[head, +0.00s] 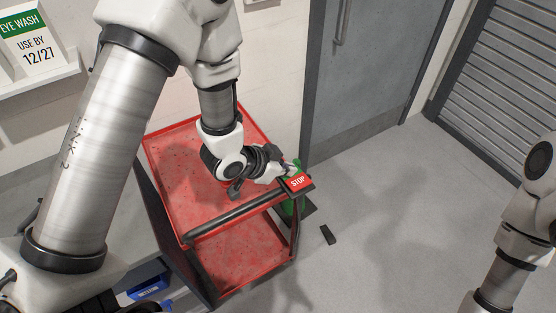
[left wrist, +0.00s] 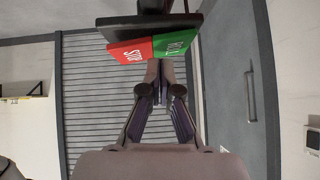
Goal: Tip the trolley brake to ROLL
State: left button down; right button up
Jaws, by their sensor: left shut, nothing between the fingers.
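The trolley brake is a two-colour rocker on a dark plate at the red trolley's (head: 160,152) near right corner. Its red STOP half (head: 297,183) faces up in the head view. In the left wrist view the red STOP half (left wrist: 130,54) and the green half (left wrist: 174,44) sit side by side, lettering upside down. My left gripper (head: 287,170) is shut and empty, close by the green half, which it mostly hides in the head view. Its fingertips (left wrist: 166,68) overlap the rocker's edge in the left wrist view; I cannot tell whether they touch. My right gripper is out of view.
A dark push handle (head: 235,217) runs along the trolley's near edge. A grey door (head: 365,75) and a roller shutter (head: 505,75) stand behind. A small dark block (head: 328,235) lies on the floor. The floor right of the trolley is mostly clear.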

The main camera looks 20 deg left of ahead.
pick_arm(q)
jog(key=r+p, duration=0.3)
jog(key=r, duration=0.1)
jog(key=shift+w+a, duration=0.15)
jog(key=shift+w, duration=0.1)
jog(key=a+b+v, duration=0.1)
jog(key=b+v, duration=0.1)
jog(key=v, duration=0.8)
jog(key=shift+w+a+b, duration=0.2)
jog(key=shift+w+b, duration=0.15)
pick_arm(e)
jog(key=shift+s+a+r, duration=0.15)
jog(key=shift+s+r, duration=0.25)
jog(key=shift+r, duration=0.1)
pick_arm(q)
jog(key=shift+f, duration=0.15)
